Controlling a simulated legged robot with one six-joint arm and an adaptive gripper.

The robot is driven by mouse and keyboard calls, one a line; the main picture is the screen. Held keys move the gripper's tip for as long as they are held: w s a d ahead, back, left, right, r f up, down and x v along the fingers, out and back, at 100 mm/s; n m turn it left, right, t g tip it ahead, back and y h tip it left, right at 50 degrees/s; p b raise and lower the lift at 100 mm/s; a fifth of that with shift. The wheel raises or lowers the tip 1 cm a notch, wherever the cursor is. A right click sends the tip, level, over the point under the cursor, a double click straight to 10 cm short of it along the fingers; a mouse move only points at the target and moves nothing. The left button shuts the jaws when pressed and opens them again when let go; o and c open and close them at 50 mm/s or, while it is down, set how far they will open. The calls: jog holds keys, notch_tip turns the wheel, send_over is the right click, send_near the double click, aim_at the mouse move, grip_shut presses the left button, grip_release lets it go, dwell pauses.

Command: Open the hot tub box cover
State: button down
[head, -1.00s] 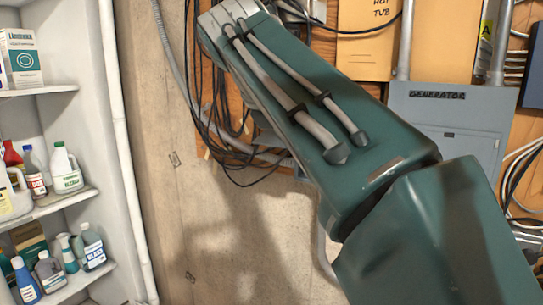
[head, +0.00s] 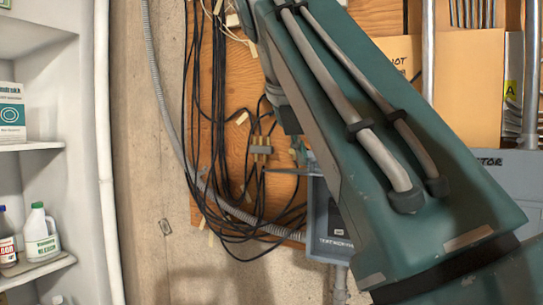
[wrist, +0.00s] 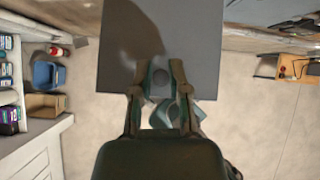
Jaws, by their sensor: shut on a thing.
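In the wrist view, my gripper (wrist: 159,75) has its two fingers against a flat dark grey panel (wrist: 210,50), over its near edge. The fingers are shut on this panel's edge; the exact grip is hard to see. My gripper is out of the head view. I cannot tell for sure that the grey panel is the box's cover.
A small grey-blue box (head: 330,235) hangs below my arm, and loose black cables (head: 215,130) hang beside it. A grey generator box (head: 515,180) is at right. Shelves with bottles (head: 40,235) stand at left. Bare floor (wrist: 255,130) shows in the wrist view.

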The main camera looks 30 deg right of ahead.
jog(key=shift+w+d, duration=0.1)
jog(key=c, duration=0.6)
grip_release()
jog(key=shift+d, duration=0.35)
jog(key=shift+a, duration=0.1)
